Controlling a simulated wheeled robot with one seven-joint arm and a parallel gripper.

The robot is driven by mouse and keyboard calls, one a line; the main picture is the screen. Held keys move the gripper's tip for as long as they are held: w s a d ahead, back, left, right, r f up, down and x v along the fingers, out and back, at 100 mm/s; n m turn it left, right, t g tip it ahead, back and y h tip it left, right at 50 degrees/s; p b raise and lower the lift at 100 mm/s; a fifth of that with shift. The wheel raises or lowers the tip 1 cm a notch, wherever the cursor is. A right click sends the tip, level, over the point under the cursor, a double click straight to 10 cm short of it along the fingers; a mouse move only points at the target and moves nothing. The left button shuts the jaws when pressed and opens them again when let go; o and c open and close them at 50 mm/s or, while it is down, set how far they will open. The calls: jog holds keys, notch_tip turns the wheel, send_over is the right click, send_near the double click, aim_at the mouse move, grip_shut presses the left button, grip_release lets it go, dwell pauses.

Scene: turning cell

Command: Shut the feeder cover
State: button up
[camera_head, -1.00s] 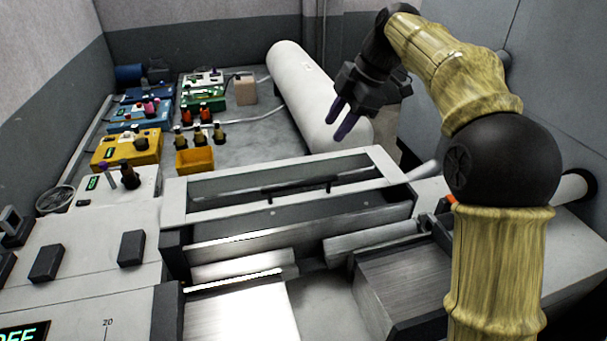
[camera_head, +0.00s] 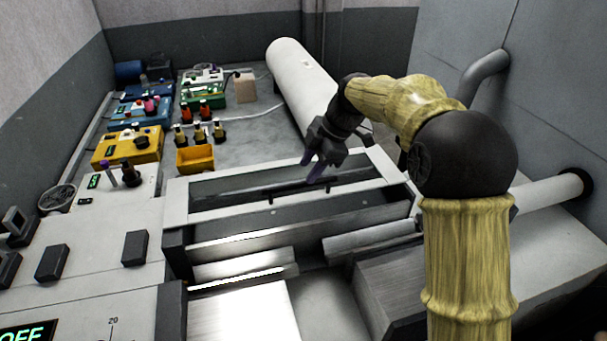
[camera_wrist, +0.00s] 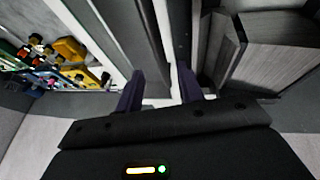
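The feeder cover (camera_head: 176,204) appears to be the pale frame with a see-through window on the machine in the head view. A dark handle bar (camera_head: 290,194) with short posts runs across it. The cover looks raised above the bed, but its exact angle is hard to tell. My gripper (camera_head: 312,168) is over the cover's far right part, close to the handle. In the wrist view, my gripper (camera_wrist: 162,88) has its purple fingers apart, with a dark bar and a pale strip showing between and beyond them. Contact cannot be told.
A large white cylinder (camera_head: 300,78) lies behind the machine. A yellow bin (camera_head: 195,159) and several coloured boxes stand at the back left. A control panel with dark blocks (camera_head: 134,248) is at the left. A wall with pipes (camera_head: 480,80) closes the right side.

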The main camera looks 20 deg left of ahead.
aim_at(300, 183)
jog(key=p+x, duration=0.1)
jog(key=x, duration=0.3)
jog(key=shift+s+a+f, duration=0.1)
jog(key=shift+a+f, duration=0.05)
jog(key=shift+f, duration=0.15)
grip_shut()
